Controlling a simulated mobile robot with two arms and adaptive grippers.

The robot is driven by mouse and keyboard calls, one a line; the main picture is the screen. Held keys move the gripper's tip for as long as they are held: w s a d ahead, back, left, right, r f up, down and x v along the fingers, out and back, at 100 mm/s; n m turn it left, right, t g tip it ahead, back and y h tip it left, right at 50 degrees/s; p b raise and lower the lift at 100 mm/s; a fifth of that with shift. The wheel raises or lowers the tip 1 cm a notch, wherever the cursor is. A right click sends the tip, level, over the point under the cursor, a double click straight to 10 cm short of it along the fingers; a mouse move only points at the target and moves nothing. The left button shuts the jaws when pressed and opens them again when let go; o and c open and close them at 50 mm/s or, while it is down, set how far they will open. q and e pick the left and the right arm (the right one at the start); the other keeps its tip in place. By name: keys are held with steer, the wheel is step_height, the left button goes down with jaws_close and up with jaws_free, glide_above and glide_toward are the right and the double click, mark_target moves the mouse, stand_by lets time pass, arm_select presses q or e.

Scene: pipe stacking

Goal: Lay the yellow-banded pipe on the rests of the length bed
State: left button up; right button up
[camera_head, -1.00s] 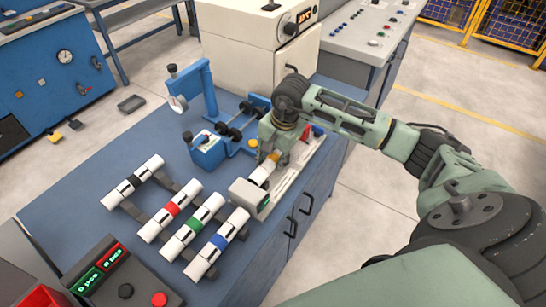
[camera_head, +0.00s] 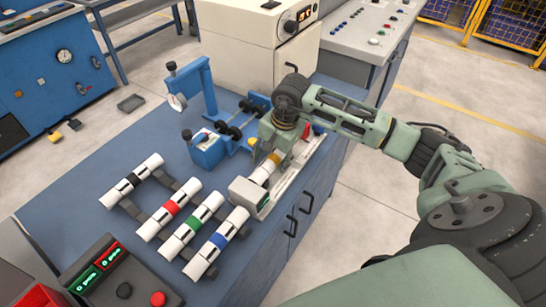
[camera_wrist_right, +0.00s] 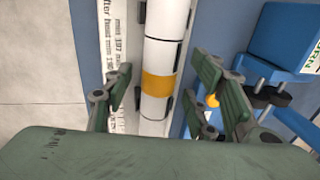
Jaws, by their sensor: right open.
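The yellow-banded pipe (camera_head: 262,173) is white and lies along the pale length bed (camera_head: 289,184) at the right edge of the blue bench. Its yellow band (camera_wrist_right: 158,86) shows in the right wrist view, with dark rests (camera_wrist_right: 166,103) beside the pipe. The pipe appears to lie on these rests, though the contact underneath is hidden. My right gripper (camera_head: 272,156) is low over the pipe. In the right wrist view my right gripper (camera_wrist_right: 163,92) is open, one finger on each side of the pipe with gaps between. My left gripper is out of view.
White pipes with black (camera_head: 133,181), red (camera_head: 172,208), green (camera_head: 205,222) and blue (camera_head: 218,241) bands lie on a rack to the left. A grey block (camera_head: 248,196) stands at the bed's near end. Blue gauge fixtures (camera_head: 208,152) stand close left of my gripper.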

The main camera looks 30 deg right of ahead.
steer(key=shift+r, duration=0.25)
step_height(320, 180, up, 11)
steer(key=s, duration=0.2)
steer(key=shift+d+r, duration=0.15)
steer(key=shift+d, duration=0.3)
steer(key=shift+s, duration=0.1)
